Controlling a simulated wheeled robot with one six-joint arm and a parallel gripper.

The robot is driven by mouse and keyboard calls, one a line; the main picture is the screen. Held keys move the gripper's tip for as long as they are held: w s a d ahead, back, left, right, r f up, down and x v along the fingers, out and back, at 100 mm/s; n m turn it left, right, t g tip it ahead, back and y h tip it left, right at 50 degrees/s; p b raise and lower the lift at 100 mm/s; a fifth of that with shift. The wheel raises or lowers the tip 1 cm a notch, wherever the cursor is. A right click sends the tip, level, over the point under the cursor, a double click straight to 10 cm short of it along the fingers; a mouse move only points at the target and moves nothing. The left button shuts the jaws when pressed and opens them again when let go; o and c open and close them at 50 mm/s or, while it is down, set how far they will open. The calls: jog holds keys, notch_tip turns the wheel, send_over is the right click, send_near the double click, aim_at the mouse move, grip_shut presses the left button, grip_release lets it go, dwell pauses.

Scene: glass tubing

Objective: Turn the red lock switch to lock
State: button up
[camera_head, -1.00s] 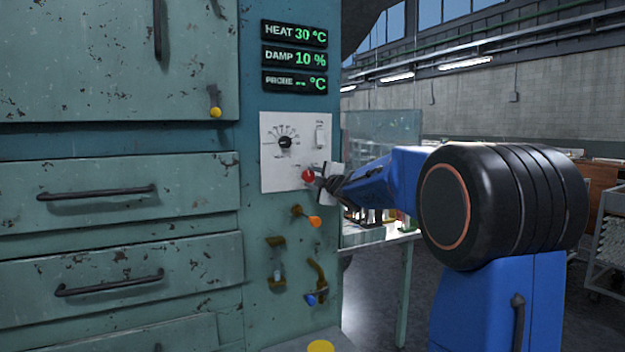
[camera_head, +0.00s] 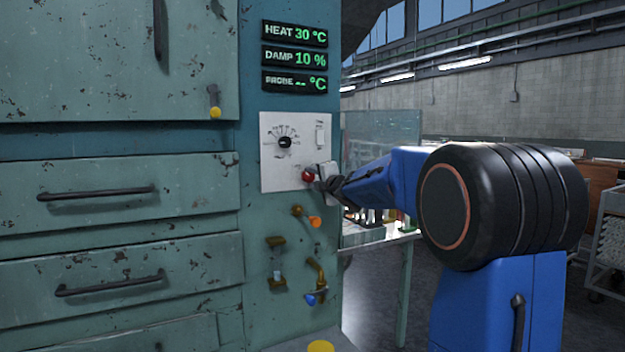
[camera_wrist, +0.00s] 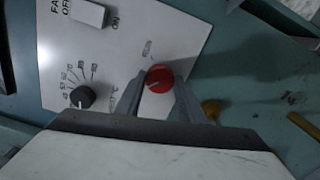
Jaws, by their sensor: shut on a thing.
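The red lock switch (camera_head: 308,175) is a round red knob low on the white control panel (camera_head: 270,178) of the teal cabinet. In the wrist view the red switch (camera_wrist: 159,78) sits between my fingertips, with a dark mark on its face. My gripper (camera_head: 316,179) reaches it from the right and is shut on it; the wrist view shows one finger of my gripper (camera_wrist: 158,88) on each side of the knob. The small print by the knob is too blurred to read. Part of the switch is hidden by my fingers in the head view.
A black heat dial (camera_head: 285,142) and a white fan switch (camera_head: 320,135) share the panel. Below it are an orange-tipped lever (camera_head: 314,222) and a blue-tipped valve (camera_head: 310,299). Drawers with dark handles fill the left. A glass-topped bench stands behind my arm.

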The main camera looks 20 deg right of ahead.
jog(key=shift+f, duration=0.15)
jog(key=o, duration=1)
jog(key=shift+o, duration=0.2)
jog(key=shift+s, duration=0.15)
jog(key=s, duration=1.7)
jog(key=shift+d, duration=0.3)
